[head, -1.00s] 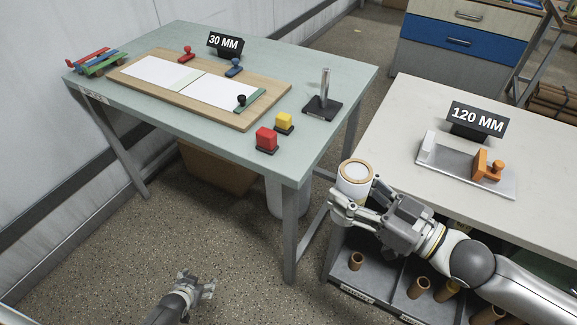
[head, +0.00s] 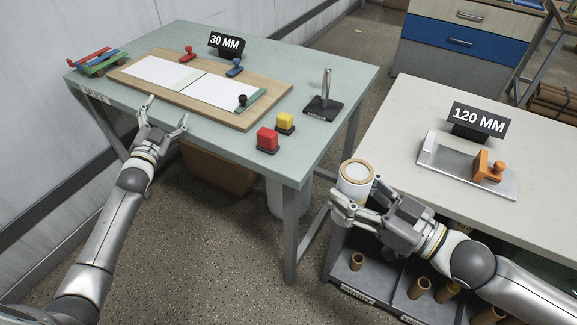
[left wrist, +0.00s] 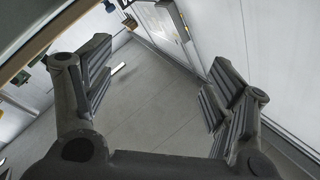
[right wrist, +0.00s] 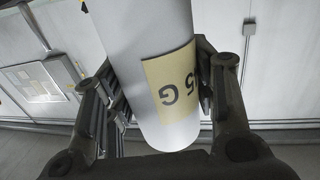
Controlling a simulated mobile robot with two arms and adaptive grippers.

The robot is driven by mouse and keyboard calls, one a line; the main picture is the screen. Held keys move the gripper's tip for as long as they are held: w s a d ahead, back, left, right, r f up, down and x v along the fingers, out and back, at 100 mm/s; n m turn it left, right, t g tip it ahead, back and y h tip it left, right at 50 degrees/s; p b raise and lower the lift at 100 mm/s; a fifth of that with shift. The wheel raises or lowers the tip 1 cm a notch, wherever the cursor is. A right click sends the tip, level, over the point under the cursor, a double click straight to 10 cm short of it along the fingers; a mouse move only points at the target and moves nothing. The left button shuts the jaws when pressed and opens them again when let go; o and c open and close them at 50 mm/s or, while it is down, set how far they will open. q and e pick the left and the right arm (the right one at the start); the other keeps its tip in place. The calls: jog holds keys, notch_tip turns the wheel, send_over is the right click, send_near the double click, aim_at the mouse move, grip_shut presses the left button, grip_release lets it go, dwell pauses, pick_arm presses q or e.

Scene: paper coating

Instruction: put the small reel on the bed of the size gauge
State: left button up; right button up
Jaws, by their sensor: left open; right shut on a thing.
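The small reel (head: 356,178) is a white roll with a brown core ring at its top. My right gripper (head: 352,208) is shut on it and holds it upright in front of the right table's left edge. In the right wrist view the reel (right wrist: 150,50) sits between the fingers, with a tan label partly readable. The size gauge (head: 440,172) is a grey metal bed with an end plate at left and an orange sliding block (head: 486,166) at right; its bed is empty. My left gripper (head: 162,112) is open and empty at the green table's front edge.
A "120 MM" sign (head: 478,122) stands behind the gauge. The green table (head: 200,140) holds a wooden board (head: 262,116) with white sheets, red and yellow blocks (head: 268,139), and an upright post on a black base (head: 323,105). The right table's front is clear.

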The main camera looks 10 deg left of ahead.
pick_arm(q)
jog(key=s+d+r+m+h, duration=0.3)
jog(key=d+r+m+h, duration=0.45)
jog(key=d+m, duration=0.35)
jog(key=s+d+r+m+h, duration=0.2)
jog(key=d+r+m+h, duration=0.4)
jog(key=d+m+h, duration=0.35)
jog(key=m+g+h, duration=0.3)
jog(key=m+g, duration=1.3)
jog(key=m, duration=0.9)
send_near(361, 171)
jog(key=x, duration=1)
jog(key=shift+f, duration=0.15)
jog(key=c, duration=1)
jog(key=shift+c, duration=0.8)
pick_arm(e)
jog(key=o, duration=1.1)
